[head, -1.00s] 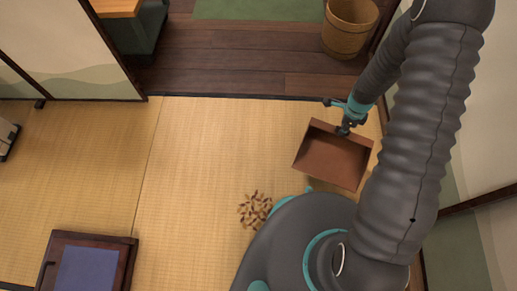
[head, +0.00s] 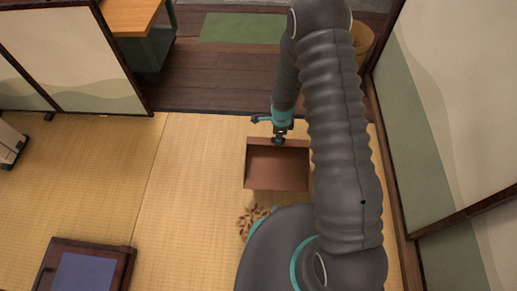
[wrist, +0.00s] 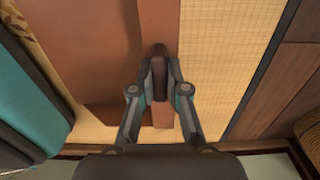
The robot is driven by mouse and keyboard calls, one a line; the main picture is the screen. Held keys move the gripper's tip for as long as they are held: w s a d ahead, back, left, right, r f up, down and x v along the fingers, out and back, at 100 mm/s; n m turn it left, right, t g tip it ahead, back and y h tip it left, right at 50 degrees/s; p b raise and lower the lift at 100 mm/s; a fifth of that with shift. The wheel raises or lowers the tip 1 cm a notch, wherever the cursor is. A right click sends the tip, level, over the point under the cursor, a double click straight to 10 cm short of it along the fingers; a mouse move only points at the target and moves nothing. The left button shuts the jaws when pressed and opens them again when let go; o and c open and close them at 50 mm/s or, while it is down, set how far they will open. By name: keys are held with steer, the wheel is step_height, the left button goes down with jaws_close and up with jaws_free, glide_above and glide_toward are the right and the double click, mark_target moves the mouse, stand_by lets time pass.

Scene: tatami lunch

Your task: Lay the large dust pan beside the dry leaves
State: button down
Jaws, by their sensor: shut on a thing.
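The large dust pan (head: 277,168) is a reddish-brown open scoop in the middle of the head view, over the tatami. My gripper (head: 279,139) is at its far edge, shut on its handle. In the wrist view the gripper (wrist: 160,85) closes on the dark handle piece, with the brown pan (wrist: 90,50) at the upper left. The dry leaves (head: 252,217) lie in a small brown cluster just below the pan in the head view, partly hidden by my base. A few leaves also show at the wrist view's top left (wrist: 18,15). I cannot tell whether the pan touches the floor.
A low dark table with a blue mat (head: 88,275) stands at lower left. Tatami (head: 190,190) left of the pan is clear. A wooden floor (head: 215,85) lies beyond. A basket (head: 363,40) is partly hidden behind my arm. A sliding panel (head: 430,110) stands at right.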

mark_target(262, 142)
steer(key=shift+w+a+f+b, duration=0.15)
steer(key=shift+w+a+f, duration=0.4)
steer(key=shift+a+f, duration=0.7)
steer(key=shift+w+a+f+b, duration=0.1)
steer(key=shift+w+a+f, duration=0.4)
steer(key=shift+a+f, duration=0.75)
steer(key=shift+w+a+f+b, duration=0.15)
steer(key=shift+w+a+f, duration=0.55)
steer(key=shift+f, duration=0.95)
steer(key=shift+s+a, duration=0.1)
steer(key=shift+s, duration=0.05)
steer(key=c, duration=1.2)
jaws_free()
step_height(262, 142, up, 12)
steer(key=shift+r+p, duration=0.1)
steer(key=shift+p, duration=0.45)
